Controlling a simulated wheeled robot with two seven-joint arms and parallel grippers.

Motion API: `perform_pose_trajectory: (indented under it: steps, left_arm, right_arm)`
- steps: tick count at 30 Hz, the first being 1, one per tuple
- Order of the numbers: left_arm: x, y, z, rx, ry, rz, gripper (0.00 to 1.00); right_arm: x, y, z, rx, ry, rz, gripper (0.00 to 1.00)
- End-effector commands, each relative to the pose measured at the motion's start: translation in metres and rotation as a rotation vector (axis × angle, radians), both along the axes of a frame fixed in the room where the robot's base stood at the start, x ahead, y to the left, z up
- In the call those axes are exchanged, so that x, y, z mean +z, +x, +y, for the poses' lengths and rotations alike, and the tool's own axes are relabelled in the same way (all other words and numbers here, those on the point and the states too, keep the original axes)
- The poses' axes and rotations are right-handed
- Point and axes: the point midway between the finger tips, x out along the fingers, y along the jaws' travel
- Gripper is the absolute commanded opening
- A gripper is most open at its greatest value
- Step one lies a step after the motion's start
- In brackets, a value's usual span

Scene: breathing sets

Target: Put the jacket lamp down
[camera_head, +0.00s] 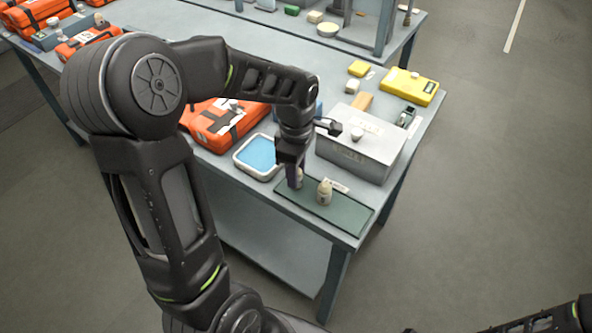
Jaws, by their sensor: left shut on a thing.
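My left gripper (293,180) points down over the green mat (345,215) at the table's near right corner. It is shut on a small pale jacket lamp (299,177), mostly hidden by the dark fingers. The lamp is low over the mat's left part; I cannot tell whether it touches the mat. A second cream lamp (324,193) stands upright on the mat, just right of the gripper. Part of my right arm shows at the bottom right corner, but its gripper is out of view.
A grey box (350,161) with a small pale item on top stands behind the mat. A white-rimmed blue tray (240,160) lies to the left, beside an orange case (213,132). A yellow case (409,86) lies farther back. The mat's front right part is clear.

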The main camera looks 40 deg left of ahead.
Motion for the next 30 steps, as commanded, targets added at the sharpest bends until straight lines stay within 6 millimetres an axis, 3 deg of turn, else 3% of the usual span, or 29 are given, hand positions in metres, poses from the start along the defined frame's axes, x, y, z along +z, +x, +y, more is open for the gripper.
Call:
perform_pose_trajectory:
  steps: [4, 5, 12, 24, 30]
  left_arm:
    - [-0.004, 0.000, 0.000, 0.000, 0.000, 0.000, 0.00]
    - [-0.004, 0.000, 0.000, 0.000, 0.000, 0.000, 0.31]
    - [-0.003, 0.000, 0.000, 0.000, 0.000, 0.000, 0.50]
    - [0.003, 0.000, 0.000, 0.000, 0.000, -0.001, 0.52]
    - [0.029, 0.001, 0.000, 0.000, 0.002, -0.004, 0.52]
  right_arm:
    - [-0.004, 0.000, 0.000, 0.001, 0.001, -0.001, 0.00]
    - [-0.004, 0.000, 0.000, 0.001, 0.001, -0.001, 0.00]
    - [-0.002, 0.000, 0.000, 0.001, 0.001, -0.001, 0.00]
    - [0.001, 0.000, 0.000, 0.000, 0.000, 0.000, 0.00]
    - [-0.002, 0.000, 0.000, 0.000, 0.001, 0.000, 0.00]
